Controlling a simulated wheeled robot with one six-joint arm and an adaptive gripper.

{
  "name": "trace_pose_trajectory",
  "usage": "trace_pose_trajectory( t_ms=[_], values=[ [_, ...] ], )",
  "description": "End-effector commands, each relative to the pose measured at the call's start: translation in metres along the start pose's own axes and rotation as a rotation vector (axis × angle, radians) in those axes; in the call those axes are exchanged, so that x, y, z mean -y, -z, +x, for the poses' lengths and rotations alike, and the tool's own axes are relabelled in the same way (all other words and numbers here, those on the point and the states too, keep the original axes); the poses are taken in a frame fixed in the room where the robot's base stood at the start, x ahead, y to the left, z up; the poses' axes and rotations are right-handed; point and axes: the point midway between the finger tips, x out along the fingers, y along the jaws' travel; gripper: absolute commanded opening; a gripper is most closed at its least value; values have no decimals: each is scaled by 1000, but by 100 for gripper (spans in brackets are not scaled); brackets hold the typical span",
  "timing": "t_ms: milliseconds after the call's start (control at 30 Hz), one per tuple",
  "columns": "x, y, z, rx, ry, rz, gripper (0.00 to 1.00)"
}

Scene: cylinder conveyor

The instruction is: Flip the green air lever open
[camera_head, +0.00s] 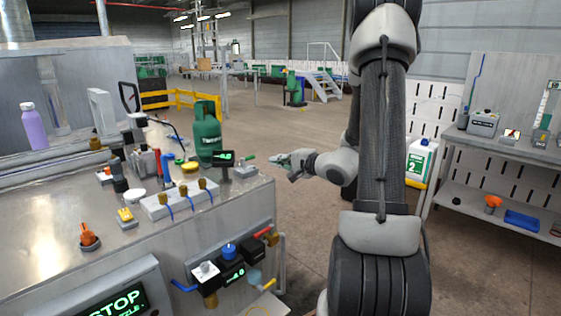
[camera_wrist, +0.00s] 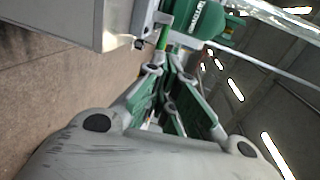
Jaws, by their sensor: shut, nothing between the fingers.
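The green air lever (camera_head: 248,158) sticks out from a small fitting at the right end of the metal bench, beside a display reading 4.0. In the wrist view the green lever (camera_wrist: 163,38) stands just beyond my fingertips, with the green gas bottle (camera_wrist: 200,20) behind it. My gripper (camera_head: 275,160) is just right of the lever in the head view, off the bench's edge, and looks apart from it. In the wrist view my gripper (camera_wrist: 168,72) has green-padded fingers; it is shut and empty.
The bench (camera_head: 50,230) carries a green gas bottle (camera_head: 207,135), a valve block (camera_head: 175,200) and several small fittings. A red-handled valve (camera_head: 264,232) sits on the front panel below. Open floor (camera_head: 310,215) lies right of the bench, before a shelf unit (camera_head: 500,195).

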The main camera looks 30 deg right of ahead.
Motion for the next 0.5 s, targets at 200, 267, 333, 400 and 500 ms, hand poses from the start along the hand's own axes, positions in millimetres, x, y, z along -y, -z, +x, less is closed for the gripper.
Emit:
trace_pose_trajectory(
  t_ms=[200, 267, 333, 400, 500],
  values=[
    [-1, -2, 49, 5, -1, 0, 0],
    [-1, -1, 61, 3, -1, 0, 0],
    [0, -1, 73, 3, 0, -1, 0],
    [0, -1, 83, 2, 0, 0, 0],
    [-1, -1, 94, 2, -1, 0, 0]
  ],
)
